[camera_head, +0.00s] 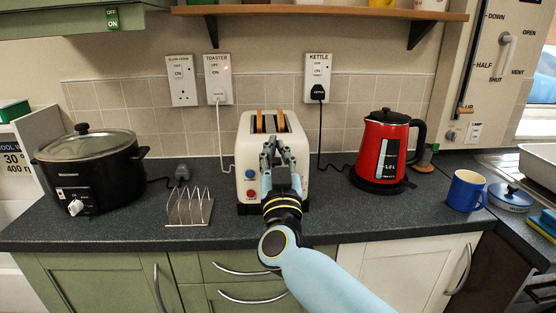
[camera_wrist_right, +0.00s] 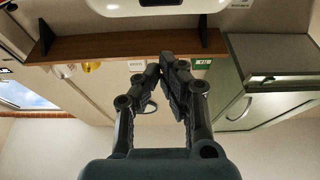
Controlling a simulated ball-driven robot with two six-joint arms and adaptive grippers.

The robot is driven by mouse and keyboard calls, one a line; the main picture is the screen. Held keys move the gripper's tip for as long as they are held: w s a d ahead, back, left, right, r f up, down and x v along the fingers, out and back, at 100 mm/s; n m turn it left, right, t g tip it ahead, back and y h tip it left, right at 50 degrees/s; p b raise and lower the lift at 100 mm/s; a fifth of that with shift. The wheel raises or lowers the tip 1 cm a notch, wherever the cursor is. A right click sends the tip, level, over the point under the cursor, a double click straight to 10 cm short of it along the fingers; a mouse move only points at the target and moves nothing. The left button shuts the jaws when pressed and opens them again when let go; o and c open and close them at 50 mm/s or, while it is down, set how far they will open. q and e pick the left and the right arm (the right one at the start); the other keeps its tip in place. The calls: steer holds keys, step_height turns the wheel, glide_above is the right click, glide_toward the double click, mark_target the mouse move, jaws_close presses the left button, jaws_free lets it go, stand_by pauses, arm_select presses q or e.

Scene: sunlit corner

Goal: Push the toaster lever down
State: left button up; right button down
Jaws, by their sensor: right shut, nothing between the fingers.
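The cream toaster (camera_head: 246,150) stands on the dark worktop in the middle of the head view, with two slices of bread (camera_head: 281,121) showing in its slots. A red knob and a blue button are on its front at the left. My right gripper (camera_head: 276,145) is shut and empty, in front of the toaster's upper front. It hides the middle of that front, and I cannot make out the lever. Whether the fingers touch the toaster I cannot tell. In the right wrist view the gripper's fingertips (camera_wrist_right: 163,68) are together. My left gripper is not in view.
A black slow cooker (camera_head: 90,180) and a wire toast rack (camera_head: 189,209) stand left of the toaster. A wooden shelf (camera_head: 320,13) runs above the toaster.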

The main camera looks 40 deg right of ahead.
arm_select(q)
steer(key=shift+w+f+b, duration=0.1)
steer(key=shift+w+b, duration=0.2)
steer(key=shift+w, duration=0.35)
arm_select(e)
steer(key=w+d+f, duration=0.2)
steer(key=w, duration=0.1)
steer(key=shift+f, duration=0.35)
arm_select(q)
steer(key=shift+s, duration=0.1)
arm_select(e)
steer(key=shift+f, duration=0.1)
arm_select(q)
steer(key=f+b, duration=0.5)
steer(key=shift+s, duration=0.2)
arm_select(e)
step_height(320, 180, down, 8)
steer(key=shift+s+r, duration=0.15)
steer(key=shift+r, duration=0.1)
steer(key=shift+a, duration=0.1)
